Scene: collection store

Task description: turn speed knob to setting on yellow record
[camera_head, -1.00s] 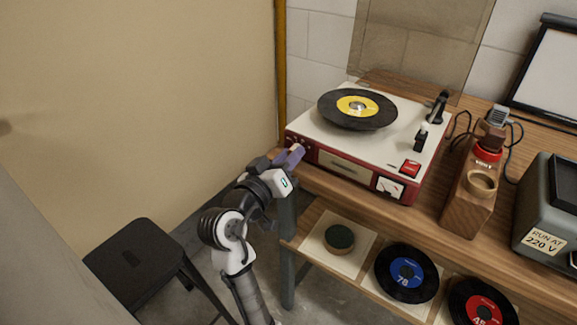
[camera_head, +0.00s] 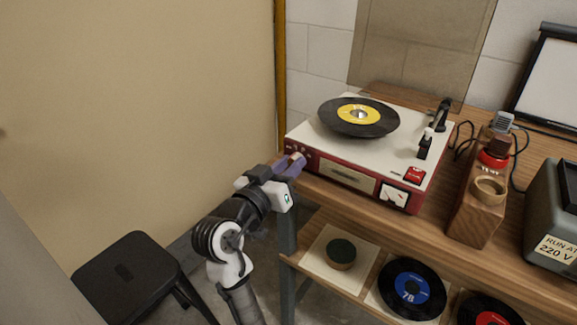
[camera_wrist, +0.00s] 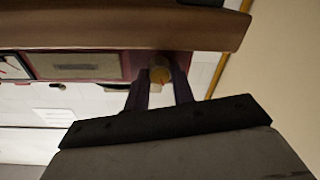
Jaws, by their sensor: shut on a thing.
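The record player (camera_head: 345,177) is red and cream and stands on the wooden shelf. A black record with a yellow label (camera_head: 358,114) lies on its platter; the print on the label is too small to read. My gripper (camera_head: 296,163) is at the left end of the player's red front. The speed knob (camera_wrist: 159,75) shows in the wrist view as a small round tan piece between my two fingers (camera_wrist: 160,88). My fingers are shut on it. The knob's marks cannot be made out, and in the head view my fingers mostly hide it.
A blue-label record (camera_head: 411,288) marked 78, a red-label record (camera_head: 489,318) and a dark green round piece (camera_head: 341,252) lie on the lower shelf. A wooden holder (camera_head: 474,212) and a grey box (camera_head: 551,215) stand right of the player. A black stool (camera_head: 125,270) is at lower left.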

